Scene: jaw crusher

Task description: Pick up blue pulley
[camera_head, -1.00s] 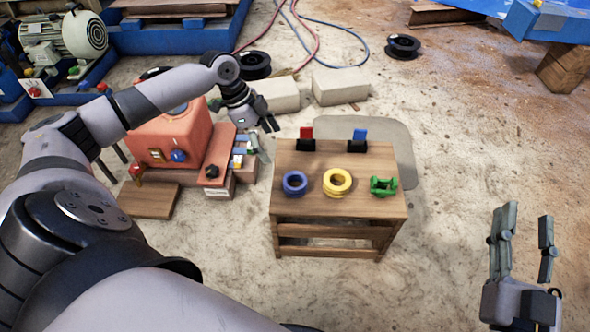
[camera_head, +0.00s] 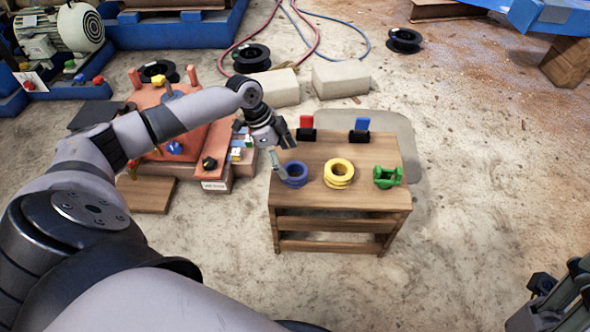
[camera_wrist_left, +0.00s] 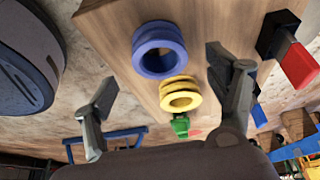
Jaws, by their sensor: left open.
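The blue pulley (camera_head: 295,174) lies flat at the left front of a small wooden table (camera_head: 335,203). My left gripper (camera_head: 282,157) is open and empty, just above and to the left of the pulley, one finger overlapping its edge in the head view. In the left wrist view the blue pulley (camera_wrist_left: 159,50) lies ahead, in the gap between the open fingers of the left gripper (camera_wrist_left: 165,95), apart from both. My right gripper (camera_head: 570,300) is partly in view at the bottom right corner, away from the table; its fingers are seen too edge-on to judge.
A yellow pulley (camera_head: 339,173) and a green part (camera_head: 388,177) stand right of the blue pulley. A red-tabbed holder (camera_head: 306,129) and a blue-tabbed holder (camera_head: 360,131) stand at the table's back. A red machine (camera_head: 190,140) is left of the table.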

